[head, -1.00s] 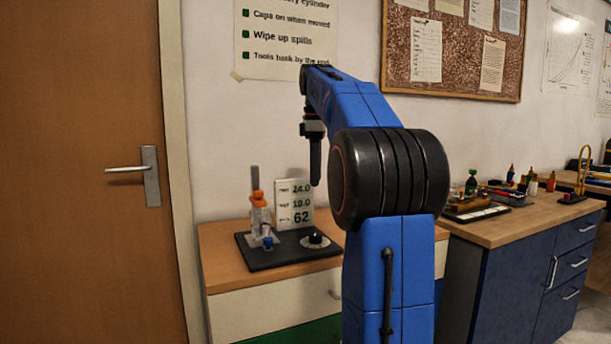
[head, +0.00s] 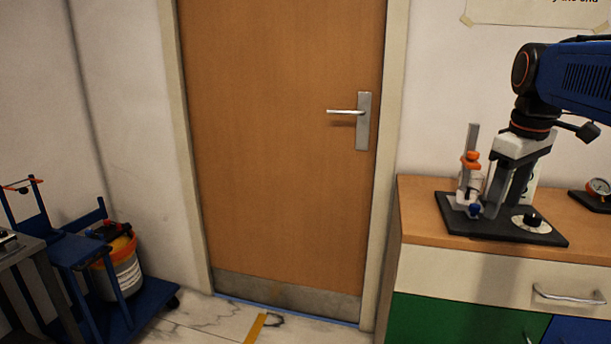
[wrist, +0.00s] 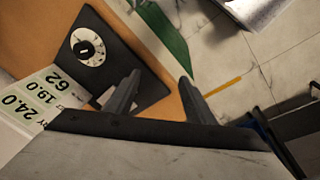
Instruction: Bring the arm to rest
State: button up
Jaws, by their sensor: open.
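My gripper (head: 503,190) is at the right of the head view, pointing down in front of the gauge rig, its two fingers apart with nothing between them. In the wrist view my gripper (wrist: 157,86) also shows two spread, empty fingers. The rig has a black base (head: 452,208), a white-faced dial with a black knob (head: 531,222) and an upright fitting with an orange collar (head: 470,160). The dial (wrist: 88,46) and the number card (wrist: 38,100) show in the wrist view. In the head view my gripper hides most of the card. Whether my fingers touch the rig cannot be told.
The rig stands on a wooden-topped cabinet (head: 420,225). A small round gauge (head: 598,187) lies at its right. A closed door (head: 285,150) fills the middle. A blue trolley (head: 85,255) with a bucket (head: 122,270) stands at left. Floor before the door shows a yellow strip (head: 255,329).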

jog(key=s+a+f+m+t, duration=0.1)
jog(key=s+a+f, duration=0.3)
jog(key=f, duration=0.3)
jog(key=s+a+f+m, duration=0.2)
jog(key=s+a+f, duration=0.2)
jog(key=s+f, duration=0.3)
jog(key=s+a+f+m+t, duration=0.1)
jog(key=s+a+f, duration=0.3)
jog(key=f, duration=0.4)
jog(key=shift+s+f+m+t+y, duration=0.3)
jog(key=shift+s+m, duration=0.1)
jog(key=shift+s, duration=0.3)
